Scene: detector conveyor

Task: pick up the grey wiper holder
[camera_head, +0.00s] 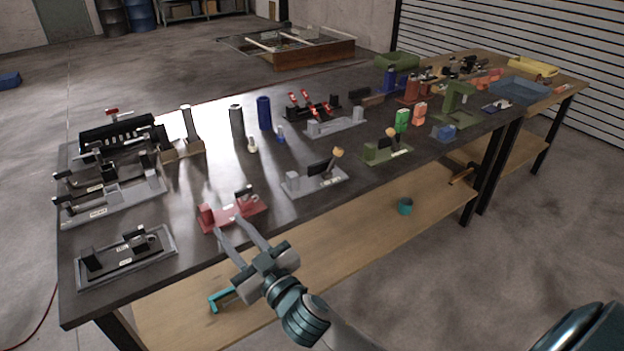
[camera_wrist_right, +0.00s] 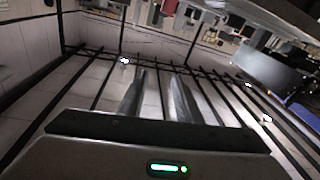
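Several grey fixtures lie on the dark table, and no label I can read names the wiper holder. One grey holder (camera_head: 322,183), with a grey block, a black piece and a tan knob, sits near the front edge at mid-table. Another grey base (camera_head: 335,127) lies farther back, and a grey-framed tray (camera_head: 127,259) with black parts sits at the front left. My right gripper (camera_head: 229,226) is open and empty by the front edge, just before the red holder (camera_head: 235,214). Its spread fingers also show in the wrist view (camera_wrist_right: 158,85). My left gripper is out of view.
Left of the red holder, black-and-grey fixtures (camera_head: 110,197) stand along the table's left end. Upright blue and grey cylinders (camera_head: 264,112) stand behind. A green holder (camera_head: 387,152) lies to the right. A wooden lower shelf (camera_head: 340,245) runs below the tabletop.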

